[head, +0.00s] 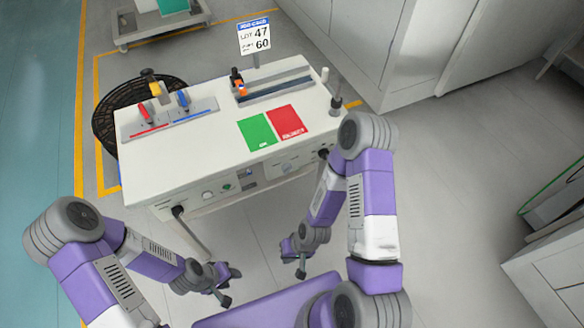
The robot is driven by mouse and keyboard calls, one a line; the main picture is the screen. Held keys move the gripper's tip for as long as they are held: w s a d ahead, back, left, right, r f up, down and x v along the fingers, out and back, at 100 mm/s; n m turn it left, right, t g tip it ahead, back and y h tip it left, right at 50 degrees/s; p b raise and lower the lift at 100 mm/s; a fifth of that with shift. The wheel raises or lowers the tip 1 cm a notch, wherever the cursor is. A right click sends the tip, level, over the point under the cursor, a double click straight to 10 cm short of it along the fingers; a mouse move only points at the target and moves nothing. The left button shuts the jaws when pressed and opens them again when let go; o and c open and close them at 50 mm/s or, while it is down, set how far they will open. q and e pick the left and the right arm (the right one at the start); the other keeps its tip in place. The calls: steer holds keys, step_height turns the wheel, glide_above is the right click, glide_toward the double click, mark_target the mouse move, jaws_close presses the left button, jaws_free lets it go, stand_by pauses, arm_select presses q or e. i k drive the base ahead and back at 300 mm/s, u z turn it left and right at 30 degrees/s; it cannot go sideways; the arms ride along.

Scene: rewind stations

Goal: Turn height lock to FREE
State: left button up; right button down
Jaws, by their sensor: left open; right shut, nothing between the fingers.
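The white station table (190,160) stands ahead of me. Its front face carries small controls: a pale round knob (208,195), a green part (227,187), a dark panel (249,173) and a pale dial (287,167). Dark knobs sit near the front's left end (178,211) and right end (323,153). I cannot read which one is the height lock, nor its setting. My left gripper (229,286) is open and empty, low in front of the table. My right gripper (299,268) is shut and empty, also low in front. Both are apart from the table.
On the tabletop are a green and red mat (288,121), a rack with red (143,110) and blue (183,98) handles, a dark rail (272,86) and a sign (255,36). Grey cabinets (440,50) stand back right.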

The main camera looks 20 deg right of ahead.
mark_target(287, 168)
steer(key=k, duration=0.5)
steer(key=u, duration=0.9)
steer(key=i, duration=0.7)
steer(key=z, duration=0.9)
